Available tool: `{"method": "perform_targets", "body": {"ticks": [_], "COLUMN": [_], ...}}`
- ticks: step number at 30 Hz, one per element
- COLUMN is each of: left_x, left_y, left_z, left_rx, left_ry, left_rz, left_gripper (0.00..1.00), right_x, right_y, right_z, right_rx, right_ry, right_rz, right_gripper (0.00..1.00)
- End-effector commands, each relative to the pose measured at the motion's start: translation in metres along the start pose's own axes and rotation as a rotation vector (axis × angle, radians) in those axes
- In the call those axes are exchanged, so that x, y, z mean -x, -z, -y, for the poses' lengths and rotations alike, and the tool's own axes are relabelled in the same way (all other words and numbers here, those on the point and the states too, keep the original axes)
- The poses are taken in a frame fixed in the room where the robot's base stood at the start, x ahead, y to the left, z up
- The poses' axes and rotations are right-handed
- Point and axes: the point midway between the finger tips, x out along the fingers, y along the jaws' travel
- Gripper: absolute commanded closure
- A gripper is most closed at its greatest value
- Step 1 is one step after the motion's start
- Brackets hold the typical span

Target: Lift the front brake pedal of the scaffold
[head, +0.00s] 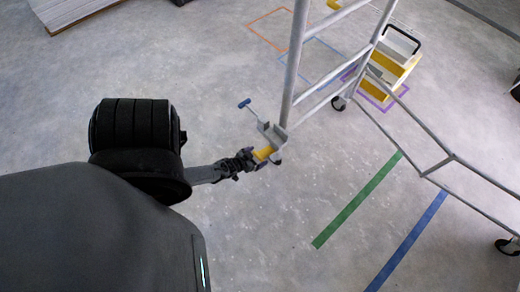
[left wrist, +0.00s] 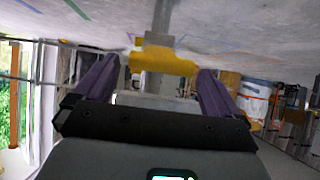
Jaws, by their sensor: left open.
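The scaffold (head: 297,60) is a grey metal tube frame on wheels at the upper right of the head view. At the foot of its near post is the front brake pedal (head: 265,153), a yellow plate, which also shows in the left wrist view (left wrist: 165,61). My left gripper (head: 258,160) is at the pedal. In the left wrist view its two purple fingers (left wrist: 159,85) are apart, one on each side of the yellow pedal. I cannot tell whether they touch it. The wheel under this post is mostly hidden. My right gripper is not in view.
A yellow and white toolbox (head: 392,68) with a black handle stands on the floor behind the scaffold. A blue-ended lever (head: 245,104) sticks out beside the near post. Green tape (head: 357,200) and blue tape (head: 407,241) mark the open concrete floor at right.

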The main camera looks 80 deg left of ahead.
Motion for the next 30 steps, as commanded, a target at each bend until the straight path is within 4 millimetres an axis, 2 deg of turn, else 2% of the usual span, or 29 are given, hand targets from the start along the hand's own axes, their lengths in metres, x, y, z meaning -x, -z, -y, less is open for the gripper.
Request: {"method": "perform_targets", "body": {"ticks": [1,6,12,18,30], "left_x": [0.014,0.043,0.065,0.072,0.072], "left_y": [0.003,0.003,0.003,0.001,0.001], "left_z": [0.0,0.0,0.0,0.0,0.0], "left_rx": [0.0,0.0,0.0,0.0,0.0], "left_ry": [0.001,0.001,0.001,0.001,0.001], "left_rz": [0.003,0.001,-0.001,-0.001,-0.001], "left_gripper": [0.02,0.02,0.02,0.02,0.02], "right_x": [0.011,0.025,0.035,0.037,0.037], "right_y": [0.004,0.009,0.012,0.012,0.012], "right_z": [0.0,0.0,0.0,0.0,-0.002], "right_rx": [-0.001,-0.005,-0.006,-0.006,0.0], "right_ry": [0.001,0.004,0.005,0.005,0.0], "right_rz": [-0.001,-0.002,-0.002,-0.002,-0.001], "right_gripper": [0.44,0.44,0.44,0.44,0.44]}}
